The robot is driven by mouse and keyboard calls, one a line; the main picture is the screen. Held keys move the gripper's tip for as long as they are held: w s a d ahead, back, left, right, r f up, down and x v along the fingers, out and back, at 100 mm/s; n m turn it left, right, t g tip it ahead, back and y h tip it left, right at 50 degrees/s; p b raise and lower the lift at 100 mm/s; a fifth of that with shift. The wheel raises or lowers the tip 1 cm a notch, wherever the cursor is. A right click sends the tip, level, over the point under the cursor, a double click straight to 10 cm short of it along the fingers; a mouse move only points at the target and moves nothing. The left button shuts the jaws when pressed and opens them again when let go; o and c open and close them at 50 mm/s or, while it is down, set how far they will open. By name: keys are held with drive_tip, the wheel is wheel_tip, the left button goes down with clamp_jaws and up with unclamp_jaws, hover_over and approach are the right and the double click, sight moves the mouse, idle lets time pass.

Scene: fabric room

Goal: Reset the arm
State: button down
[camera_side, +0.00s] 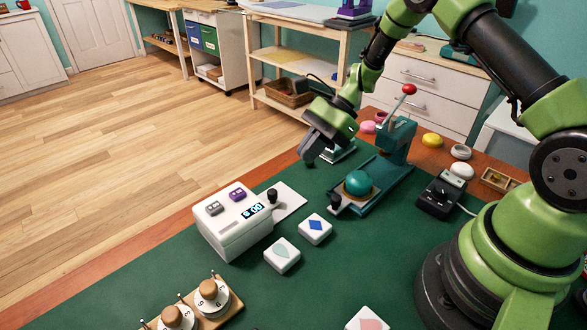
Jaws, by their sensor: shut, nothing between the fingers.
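My gripper (309,160) is at the end of my green and black arm, above the far left edge of the green mat (330,270). Its fingers point down, are shut and hold nothing. It is left of the teal lever press (396,150), apart from the white box with a display (233,222). A small pale device lies behind the gripper and is partly hidden by it.
White tiles with a blue diamond (316,228) and a pale shape (282,255) lie mid-mat. A black switch box (438,200) is near my base. Wooden-knobbed dials (212,296) stand at the front.

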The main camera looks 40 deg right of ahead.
drive_tip(key=s+a+r+n+h, duration=0.1)
drive_tip(key=s+r+n, duration=0.2)
drive_tip(key=r, duration=0.3)
drive_tip(key=s+a+r+n+t+h, duration=0.1)
drive_tip(key=s+r+n+h, duration=0.15)
drive_tip(key=r, duration=0.35)
drive_tip(key=s+a+r+n+h, duration=0.1)
drive_tip(key=s+r+n, duration=0.2)
drive_tip(key=r, duration=0.3)
drive_tip(key=s+r+n+t+h, duration=0.2)
drive_tip(key=s+r+n+t, duration=0.2)
drive_tip(key=s+n, duration=0.3)
drive_tip(key=s+r, duration=0.1)
drive_tip(key=s, duration=0.4)
drive_tip(key=shift+s+n, duration=0.3)
drive_tip(key=shift+n, duration=0.05)
